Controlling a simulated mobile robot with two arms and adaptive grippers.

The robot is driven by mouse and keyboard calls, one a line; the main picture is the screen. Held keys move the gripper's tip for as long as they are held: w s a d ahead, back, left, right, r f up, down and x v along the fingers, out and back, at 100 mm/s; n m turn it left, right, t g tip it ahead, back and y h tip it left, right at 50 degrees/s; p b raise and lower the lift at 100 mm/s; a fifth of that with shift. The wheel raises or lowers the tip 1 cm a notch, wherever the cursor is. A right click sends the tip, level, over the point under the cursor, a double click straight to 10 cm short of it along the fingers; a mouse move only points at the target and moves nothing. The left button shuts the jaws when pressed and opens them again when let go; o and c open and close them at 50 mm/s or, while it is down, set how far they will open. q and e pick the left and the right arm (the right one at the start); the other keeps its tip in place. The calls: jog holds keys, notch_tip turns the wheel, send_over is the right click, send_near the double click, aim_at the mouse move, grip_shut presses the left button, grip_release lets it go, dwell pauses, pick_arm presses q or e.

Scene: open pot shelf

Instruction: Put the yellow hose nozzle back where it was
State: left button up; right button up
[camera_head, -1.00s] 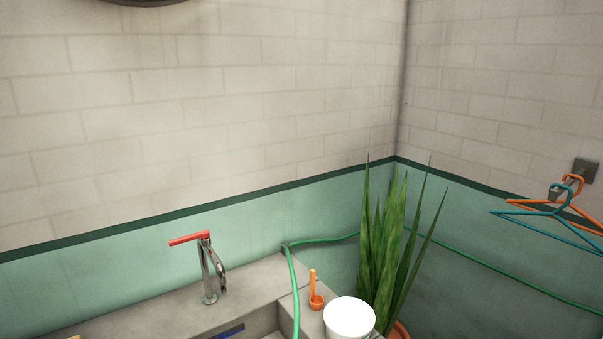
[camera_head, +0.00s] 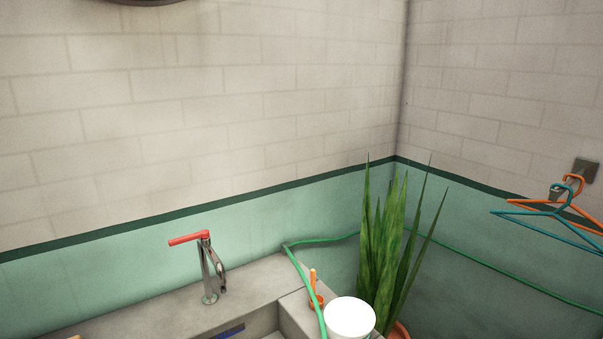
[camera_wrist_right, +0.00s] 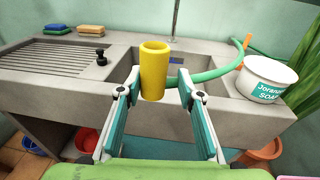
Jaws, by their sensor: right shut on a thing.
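The yellow hose nozzle (camera_wrist_right: 154,65) stands upright between the fingers of my right gripper (camera_wrist_right: 156,88), which is shut on it. It is in front of the sink, at about rim height in the right wrist view. The green hose (camera_wrist_right: 212,74) runs from behind the nozzle to the right; in the head view the hose (camera_head: 305,272) hangs over the counter and crosses the orange scoop. The nozzle and both grippers are outside the head view. My left gripper shows in neither view.
A white soap tub (camera_wrist_right: 266,78) stands on the right ledge beside an orange scoop (camera_head: 316,298) and a potted plant (camera_head: 385,245). The chrome tap (camera_head: 210,270) has a red handle. Two sponges (camera_wrist_right: 89,29) and a black stopper (camera_wrist_right: 101,56) lie left.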

jog(key=s+d+r+m+t+h, duration=0.2)
jog(key=s+d+m+t+h, duration=0.15)
jog(key=s+d+h, duration=0.45)
jog(key=shift+w+a+r+m+h, duration=0.55)
jog(key=shift+w+r+m+h, duration=0.85)
jog(key=shift+w+r+m, duration=1.05)
jog(key=d, duration=1.2)
jog(key=shift+w+r+t, duration=0.15)
jog(key=shift+w+t, duration=0.2)
jog(key=shift+a, duration=0.15)
